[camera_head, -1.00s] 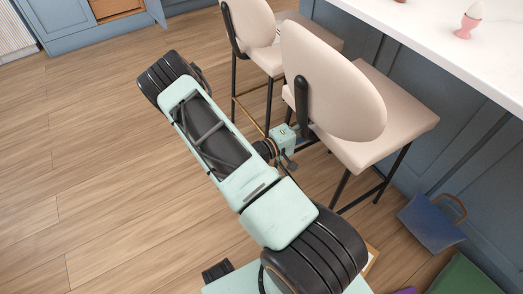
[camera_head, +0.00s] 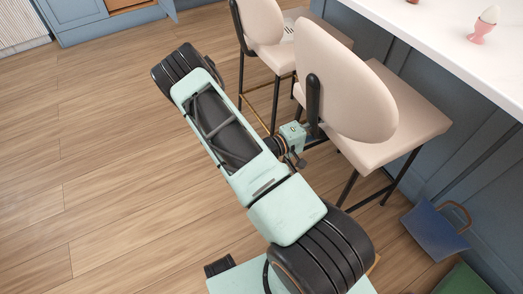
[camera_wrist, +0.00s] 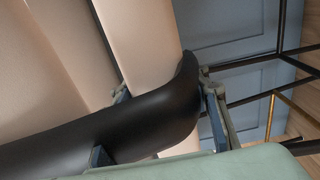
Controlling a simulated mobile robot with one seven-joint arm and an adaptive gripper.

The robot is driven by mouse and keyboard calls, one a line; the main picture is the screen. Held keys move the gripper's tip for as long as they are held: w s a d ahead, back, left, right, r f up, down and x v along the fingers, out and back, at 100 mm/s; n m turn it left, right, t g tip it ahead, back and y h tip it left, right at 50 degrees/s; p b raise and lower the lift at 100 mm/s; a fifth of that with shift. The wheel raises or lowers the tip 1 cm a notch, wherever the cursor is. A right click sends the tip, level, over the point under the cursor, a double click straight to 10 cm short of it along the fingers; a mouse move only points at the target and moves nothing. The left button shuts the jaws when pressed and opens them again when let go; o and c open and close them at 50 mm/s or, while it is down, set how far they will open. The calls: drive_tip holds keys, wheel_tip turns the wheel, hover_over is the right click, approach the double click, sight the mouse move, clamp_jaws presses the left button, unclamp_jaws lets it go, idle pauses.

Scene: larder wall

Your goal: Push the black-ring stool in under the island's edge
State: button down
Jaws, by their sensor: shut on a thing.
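The black-ring stool (camera_head: 345,80) has a cream oval back, a cream seat (camera_head: 400,110) and black legs with a black foot ring. It stands upright beside the island (camera_head: 440,40), its seat pointing toward the blue panels. The seat top shows in front of the white worktop edge; how far it reaches under cannot be told. My gripper (camera_head: 312,131) is shut on the black back bracket. In the wrist view the gripper's fingers (camera_wrist: 165,125) sit either side of that curved black bracket (camera_wrist: 150,115). The bracket's lower end is hidden by the seat back and gripper.
A second cream stool (camera_head: 264,22) with a brass foot ring stands just beyond. A blue bag (camera_head: 436,230) and a green item (camera_head: 463,281) lie on the floor along the island. An egg in a pink cup (camera_head: 483,27) stands on the worktop. Wooden floor at left is clear.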

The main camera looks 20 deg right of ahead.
drive_tip(key=shift+s+f, duration=0.1)
drive_tip(key=shift+s, duration=0.05)
drive_tip(key=c, duration=1.2)
unclamp_jaws()
drive_tip(key=shift+o, duration=1)
drive_tip(key=shift+w+r, duration=0.2)
drive_tip(key=shift+w, duration=0.05)
drive_tip(key=shift+a, duration=0.1)
drive_tip(key=s+a, duration=0.1)
drive_tip(key=a, duration=1.1)
drive_tip(key=shift+s, duration=0.1)
